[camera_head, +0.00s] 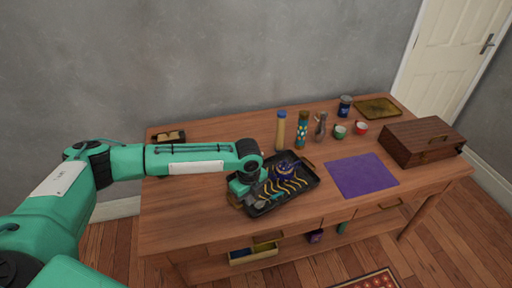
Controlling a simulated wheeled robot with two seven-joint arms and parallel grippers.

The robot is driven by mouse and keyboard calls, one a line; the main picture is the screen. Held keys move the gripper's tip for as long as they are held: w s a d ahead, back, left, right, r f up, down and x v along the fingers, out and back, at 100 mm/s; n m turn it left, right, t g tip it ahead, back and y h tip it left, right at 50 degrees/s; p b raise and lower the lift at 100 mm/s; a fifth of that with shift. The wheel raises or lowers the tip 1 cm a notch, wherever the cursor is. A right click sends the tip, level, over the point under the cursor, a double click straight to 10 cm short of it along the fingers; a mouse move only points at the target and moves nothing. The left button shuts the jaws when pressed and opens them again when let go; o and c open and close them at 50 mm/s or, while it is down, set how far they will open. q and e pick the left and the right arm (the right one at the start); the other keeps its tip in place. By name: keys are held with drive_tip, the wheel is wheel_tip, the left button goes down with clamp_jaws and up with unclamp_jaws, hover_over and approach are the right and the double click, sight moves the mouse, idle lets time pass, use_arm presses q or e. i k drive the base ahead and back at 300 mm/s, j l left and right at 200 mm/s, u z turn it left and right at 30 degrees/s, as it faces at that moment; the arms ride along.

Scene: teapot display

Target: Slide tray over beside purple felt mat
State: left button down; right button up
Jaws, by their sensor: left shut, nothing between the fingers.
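A black rectangular tray (314,182) with yellow wavy markings lies on the wooden table. A small dark blue and purple teapot-like piece (285,168) stands on its far part. The purple felt mat (362,176) lies flat to the right of the tray, with a narrow strip of bare wood between them. My left gripper (257,203) is low at the tray's left end, shut with nothing in it. It hides part of that end; I cannot tell whether it touches the tray. My right gripper is out of view.
A dark wooden box (422,142) stands right of the mat. Behind the tray and mat are a yellow bottle (281,132), a patterned one (302,131), a grey figure (321,127), cups (340,131) and a blue canister (345,106). The table's front left is clear.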

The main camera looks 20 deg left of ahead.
sight(305, 179)
drive_tip(key=i+j, duration=0.25)
drive_tip(key=i, duration=0.25)
drive_tip(key=i+j, duration=0.25)
drive_tip(key=i, duration=0.2)
